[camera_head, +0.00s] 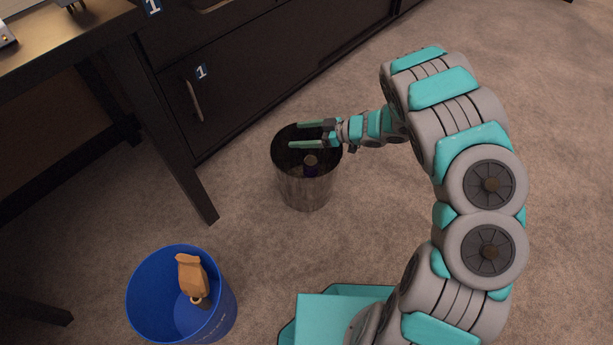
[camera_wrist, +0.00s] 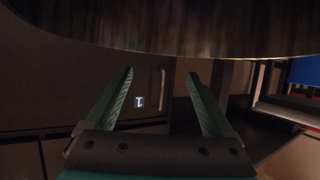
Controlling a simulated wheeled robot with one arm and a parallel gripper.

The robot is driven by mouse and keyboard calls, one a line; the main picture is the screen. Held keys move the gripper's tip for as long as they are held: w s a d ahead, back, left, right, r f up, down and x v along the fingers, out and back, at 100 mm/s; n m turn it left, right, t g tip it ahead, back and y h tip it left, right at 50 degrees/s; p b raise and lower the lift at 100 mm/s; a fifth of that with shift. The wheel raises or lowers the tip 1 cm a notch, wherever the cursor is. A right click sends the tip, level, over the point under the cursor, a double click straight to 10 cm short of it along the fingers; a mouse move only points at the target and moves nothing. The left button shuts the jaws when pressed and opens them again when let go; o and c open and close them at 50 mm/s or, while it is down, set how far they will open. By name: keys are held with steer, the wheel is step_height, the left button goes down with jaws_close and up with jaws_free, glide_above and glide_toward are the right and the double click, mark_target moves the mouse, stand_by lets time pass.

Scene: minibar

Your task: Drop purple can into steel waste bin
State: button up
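The steel waste bin (camera_head: 303,190) stands on the carpet in front of the dark cabinet in the head view. The purple can (camera_head: 310,168) is inside the bin, with its pale top end up and a bit of purple side showing below. My gripper (camera_head: 293,135) is over the bin's opening, its two green fingers spread apart with nothing between them. In the wrist view my gripper (camera_wrist: 160,85) is also open and empty, and a dark curved metallic surface, likely the bin's wall (camera_wrist: 190,30), fills the top.
A blue bin (camera_head: 223,312) with an orange-brown object (camera_head: 192,277) in it stands at the lower left. A dark desk (camera_head: 60,45) and its leg (camera_head: 175,140) are at the left. The dark cabinet (camera_head: 265,65) is behind the steel bin. Carpet at the upper right is clear.

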steer(key=shift+o, duration=0.7)
steer(key=v, duration=0.8)
steer(key=shift+w, duration=0.1)
